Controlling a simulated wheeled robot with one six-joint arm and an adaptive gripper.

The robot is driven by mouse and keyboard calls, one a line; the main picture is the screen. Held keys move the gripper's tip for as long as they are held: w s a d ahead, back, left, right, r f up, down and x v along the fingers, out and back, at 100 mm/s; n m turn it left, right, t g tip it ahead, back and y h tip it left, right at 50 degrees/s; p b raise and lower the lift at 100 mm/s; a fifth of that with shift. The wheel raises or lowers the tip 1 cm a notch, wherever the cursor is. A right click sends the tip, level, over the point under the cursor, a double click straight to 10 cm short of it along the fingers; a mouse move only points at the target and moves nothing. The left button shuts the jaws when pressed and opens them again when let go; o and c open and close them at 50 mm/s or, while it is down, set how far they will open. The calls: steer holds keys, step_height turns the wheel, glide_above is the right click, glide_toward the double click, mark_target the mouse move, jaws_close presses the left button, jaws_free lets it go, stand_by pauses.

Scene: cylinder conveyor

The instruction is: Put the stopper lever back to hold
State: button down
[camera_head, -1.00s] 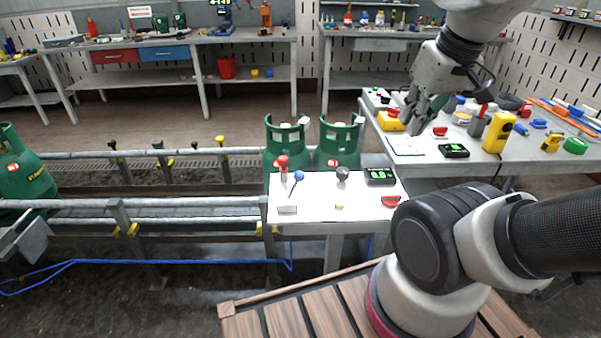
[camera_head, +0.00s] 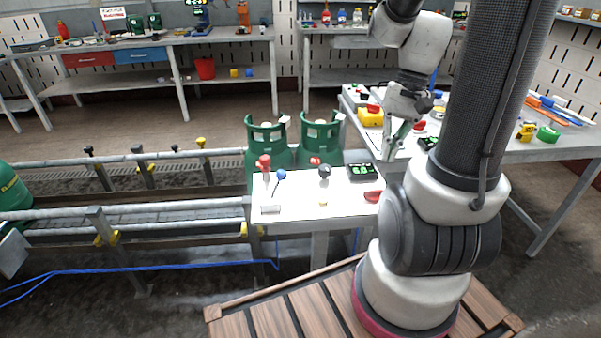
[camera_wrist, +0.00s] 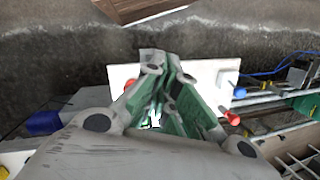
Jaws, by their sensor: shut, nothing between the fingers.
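A white control panel (camera_head: 300,207) stands beside the conveyor. On it are a red-knobbed lever (camera_head: 264,162), a blue-knobbed lever (camera_head: 281,175) leaning to the right, and a black-knobbed lever (camera_head: 324,171) standing about upright. I cannot tell from labels which is the stopper lever. My gripper (camera_head: 392,150) is shut and empty, pointing down at the right of the panel, apart from the levers. In the wrist view my gripper (camera_wrist: 153,58) partly covers the panel (camera_wrist: 205,76). The blue knob (camera_wrist: 239,92) and red knob (camera_wrist: 233,118) show to its right.
Green gas cylinders (camera_head: 267,140) stand just behind the panel, and another (camera_head: 12,190) is at far left on the railed conveyor (camera_head: 150,218). A display (camera_head: 362,171) and red item (camera_head: 373,196) occupy the panel's right side. A cluttered table (camera_head: 540,150) is at right.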

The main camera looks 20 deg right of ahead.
steer(key=w+f+m+y, duration=0.6)
steer(key=w+f+m, duration=0.1)
steer(key=f+m, duration=0.15)
steer(key=w+a+r+m+t+y, duration=0.1)
steer(key=w+a+m+t, duration=0.1)
steer(key=w, duration=0.4)
steer(key=shift+a+r+m+t+y, duration=0.15)
steer(key=shift+a+m+t+y, duration=0.25)
steer(key=shift+m, duration=0.75)
steer(key=shift+a, duration=0.1)
glide_toward(277, 186)
steer(key=shift+a+f, duration=0.7)
steer(key=shift+f, duration=0.75)
steer(key=shift+w, duration=0.45)
steer(key=shift+r, duration=0.15)
steer(key=shift+w+a+r+h, duration=0.1)
steer(key=shift+a+r+h, duration=0.05)
steer(key=shift+a+h, duration=0.15)
